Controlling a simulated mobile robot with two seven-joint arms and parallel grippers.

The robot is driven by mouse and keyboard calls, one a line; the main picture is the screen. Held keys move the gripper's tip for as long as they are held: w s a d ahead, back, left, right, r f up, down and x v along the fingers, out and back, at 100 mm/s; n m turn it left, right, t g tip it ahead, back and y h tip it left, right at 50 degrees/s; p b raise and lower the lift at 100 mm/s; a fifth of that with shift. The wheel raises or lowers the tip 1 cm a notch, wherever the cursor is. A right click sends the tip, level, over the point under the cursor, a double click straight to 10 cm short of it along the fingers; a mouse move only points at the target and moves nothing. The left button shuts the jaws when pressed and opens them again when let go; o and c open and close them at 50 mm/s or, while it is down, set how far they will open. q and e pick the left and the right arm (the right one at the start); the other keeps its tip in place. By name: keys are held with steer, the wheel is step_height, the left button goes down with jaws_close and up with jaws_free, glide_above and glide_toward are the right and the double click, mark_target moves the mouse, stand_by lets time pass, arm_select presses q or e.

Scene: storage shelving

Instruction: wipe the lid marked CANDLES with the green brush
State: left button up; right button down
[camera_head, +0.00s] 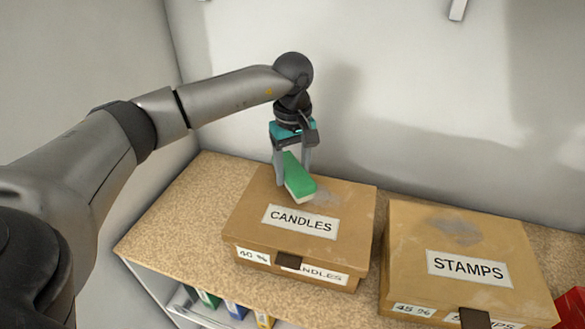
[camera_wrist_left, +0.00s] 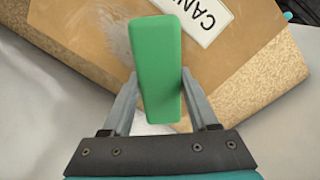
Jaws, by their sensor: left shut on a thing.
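The box marked CANDLES (camera_head: 270,219) stands on the shelf top in the head view, its cardboard lid shut, with a grey dust smudge (camera_head: 324,197) near the brush. My left gripper (camera_head: 292,182) is shut on the green brush (camera_head: 297,175), pointing down over the back part of that lid. The brush's pale underside is at the lid; whether it touches, I cannot tell for sure. In the left wrist view the green brush (camera_wrist_left: 157,70) lies between the two fingers, above the lid (camera_wrist_left: 85,45), beside the white label (camera_wrist_left: 200,18). My right gripper is not in view.
A box marked STAMPS (camera_head: 410,235) with a grey smudge on its lid stands to the right, a narrow gap between. A red object (camera_head: 572,306) is at the right edge. The wooden top (camera_head: 190,205) is bare on the left. A wall rises behind.

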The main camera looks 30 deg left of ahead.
mark_target(310, 178)
arm_select(q)
steer(key=shift+f+b, duration=0.55)
steer(key=shift+f, duration=0.25)
steer(key=shift+d, duration=0.15)
steer(key=shift+w+d+r, duration=0.1)
steer(key=shift+w+d, duration=0.2)
steer(key=shift+d, duration=0.6)
steer(key=shift+w+d+r, duration=0.1)
steer(key=shift+w+d, duration=0.15)
steer(key=shift+d, duration=0.6)
steer(key=shift+w+d+f+b, duration=0.1)
steer(key=shift+w+d+b, duration=0.15)
steer(key=shift+d, duration=0.65)
steer(key=shift+w+d+f+b, duration=0.1)
steer(key=shift+w+d, duration=0.2)
steer(key=shift+d, duration=0.6)
steer(key=shift+w+d+b, duration=0.15)
steer(key=shift+w+d, duration=0.1)
steer(key=shift+d, duration=0.7)
steer(key=shift+w+d+b, duration=0.15)
steer(key=shift+w+d, duration=0.1)
steer(key=shift+d, duration=0.65)
